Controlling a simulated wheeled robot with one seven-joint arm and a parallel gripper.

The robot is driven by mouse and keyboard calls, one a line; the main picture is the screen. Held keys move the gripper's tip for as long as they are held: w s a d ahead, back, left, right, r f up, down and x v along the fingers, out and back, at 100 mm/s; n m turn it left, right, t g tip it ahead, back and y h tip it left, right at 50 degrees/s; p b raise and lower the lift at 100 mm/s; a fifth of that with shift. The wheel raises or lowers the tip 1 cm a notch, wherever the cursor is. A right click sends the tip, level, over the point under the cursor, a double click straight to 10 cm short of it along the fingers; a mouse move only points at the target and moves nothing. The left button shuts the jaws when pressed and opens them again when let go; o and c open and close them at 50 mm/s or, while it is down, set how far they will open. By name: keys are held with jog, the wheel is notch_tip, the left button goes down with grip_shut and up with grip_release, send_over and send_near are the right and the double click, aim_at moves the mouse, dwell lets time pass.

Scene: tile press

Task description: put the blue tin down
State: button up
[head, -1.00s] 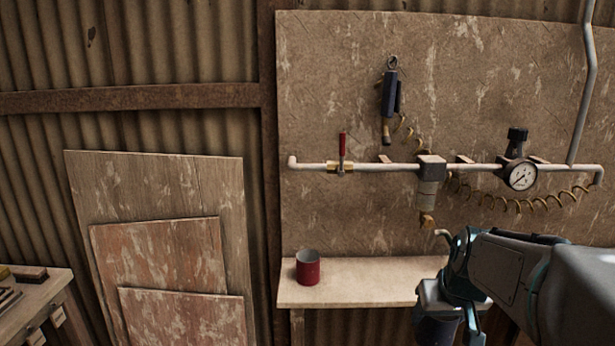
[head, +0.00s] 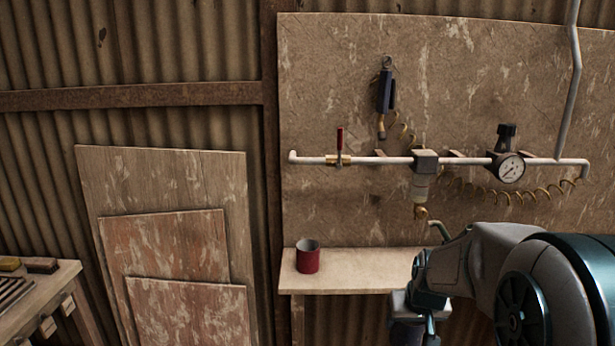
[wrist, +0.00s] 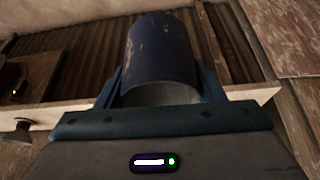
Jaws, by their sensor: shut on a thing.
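The blue tin (wrist: 162,50) is dark and scuffed, and its near end shows between my gripper's fingers in the wrist view. My gripper (wrist: 162,84) is shut on it. In the head view my gripper (head: 418,303) is at the bottom, right of centre, in front of the right part of the wooden shelf (head: 365,268). Only a little of the tin (head: 407,334) shows there, below the gripper at the picture's edge. I see no contact between the tin and the shelf.
A red tin (head: 308,260) stands upright on the shelf's left part. Bare shelf lies between it and my gripper. A pipe (head: 380,160) with a gauge (head: 510,168) and a hanging filter (head: 421,190) runs above. Boards (head: 170,180) lean on the wall at left.

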jog(key=w+a+f, duration=0.3)
jog(key=f, duration=0.4)
jog(key=w+a+f, duration=0.2)
jog(key=a+f, duration=0.1)
jog(key=f, duration=0.3)
jog(key=s+f, duration=0.4)
jog(key=f, duration=0.2)
jog(key=shift+s+a, duration=0.25)
